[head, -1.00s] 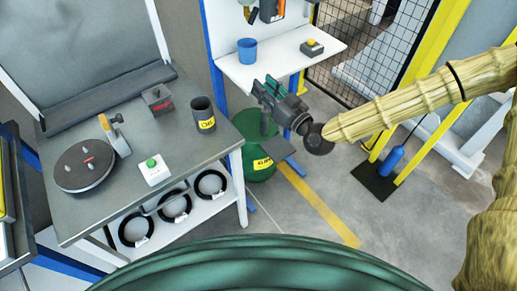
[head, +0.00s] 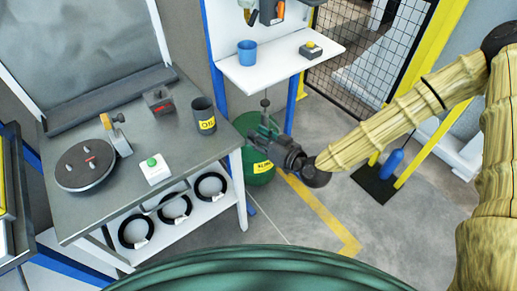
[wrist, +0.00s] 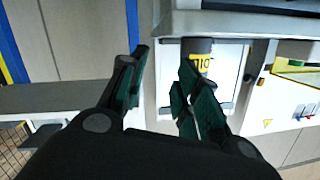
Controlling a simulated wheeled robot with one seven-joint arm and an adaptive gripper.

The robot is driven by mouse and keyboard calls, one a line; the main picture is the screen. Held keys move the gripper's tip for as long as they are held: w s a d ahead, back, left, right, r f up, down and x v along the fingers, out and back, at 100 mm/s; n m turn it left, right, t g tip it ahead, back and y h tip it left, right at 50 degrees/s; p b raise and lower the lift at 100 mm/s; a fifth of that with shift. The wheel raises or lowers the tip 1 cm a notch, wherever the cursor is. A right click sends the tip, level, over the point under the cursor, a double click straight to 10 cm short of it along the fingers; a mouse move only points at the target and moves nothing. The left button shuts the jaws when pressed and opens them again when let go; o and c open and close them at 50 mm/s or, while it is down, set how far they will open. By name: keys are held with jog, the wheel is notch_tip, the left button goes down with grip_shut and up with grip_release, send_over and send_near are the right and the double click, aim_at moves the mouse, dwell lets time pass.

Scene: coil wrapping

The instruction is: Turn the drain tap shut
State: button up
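My gripper (head: 258,132) is in front of the green drum (head: 258,172) beside the workbench in the head view, hiding part of it. I cannot pick out the drain tap for certain. A thin dark upright piece (head: 265,104) shows just above my gripper, below the white shelf; I cannot tell whether it is part of the tap. The drum's yellow label is partly visible.
The workbench (head: 100,190) carries a dark oil can (head: 203,116), also in the wrist view (wrist: 197,60), a green-button box (head: 155,168) and a round plate (head: 86,164). A white shelf (head: 270,72) holds a blue cup (head: 247,52).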

jog(key=shift+s+f+g+h, duration=0.3)
jog(key=shift+s+f, duration=0.8)
jog(key=shift+f, duration=0.25)
jog(key=w+r+m+t, duration=0.1)
jog(key=w+r, duration=0.2)
jog(key=r, duration=0.1)
jog(key=w+r+m+t+b, duration=0.1)
jog(key=w+r, duration=0.2)
jog(key=w+d+r+m+t, duration=0.1)
jog(key=w+r+t, duration=0.1)
jog(key=w+r, duration=0.1)
jog(key=shift+w+r+b, duration=0.25)
jog(key=shift+r+b, duration=0.1)
jog(key=shift+r, duration=0.5)
jog(key=m+t+h, duration=0.1)
jog(key=m+t, duration=0.3)
jog(key=t, duration=0.1)
send_near(255, 20)
jog(key=p+x, duration=0.2)
jog(key=x, duration=0.7)
jog(key=shift+w+a+p, duration=0.15)
jog(key=shift+w+p, duration=0.05)
jog(key=shift+p, duration=0.2)
jog(key=shift+c, duration=0.4)
grip_shut()
